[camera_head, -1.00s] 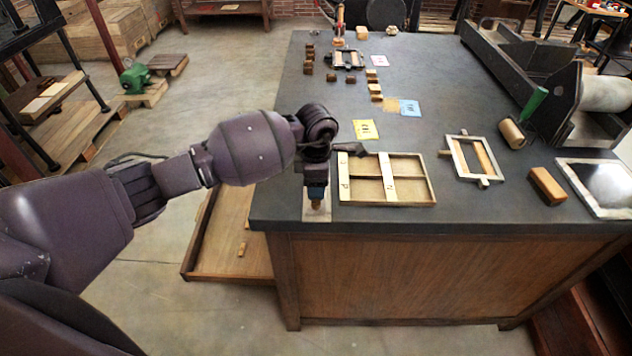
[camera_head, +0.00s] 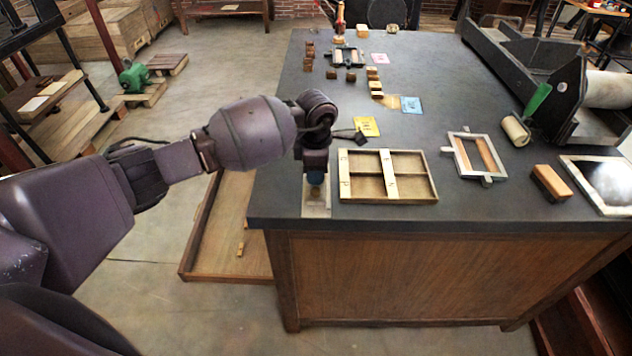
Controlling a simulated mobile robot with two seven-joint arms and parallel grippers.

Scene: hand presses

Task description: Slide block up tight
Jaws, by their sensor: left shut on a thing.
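My left gripper (camera_head: 315,184) points down at the front left corner of the dark table (camera_head: 470,205). It is over a pale flat plate (camera_head: 316,208), just left of a shallow wooden tray (camera_head: 387,201) divided by crossing bars. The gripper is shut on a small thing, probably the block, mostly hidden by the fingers. I cannot tell whether that thing touches the plate. My right gripper is not in view.
A grey frame (camera_head: 490,178) with wooden bars, a brown block (camera_head: 551,183) and a roller (camera_head: 515,130) lie to the right. Yellow (camera_head: 366,127) and blue (camera_head: 411,105) cards lie beyond the tray. An open drawer (camera_head: 222,277) sticks out left of the table.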

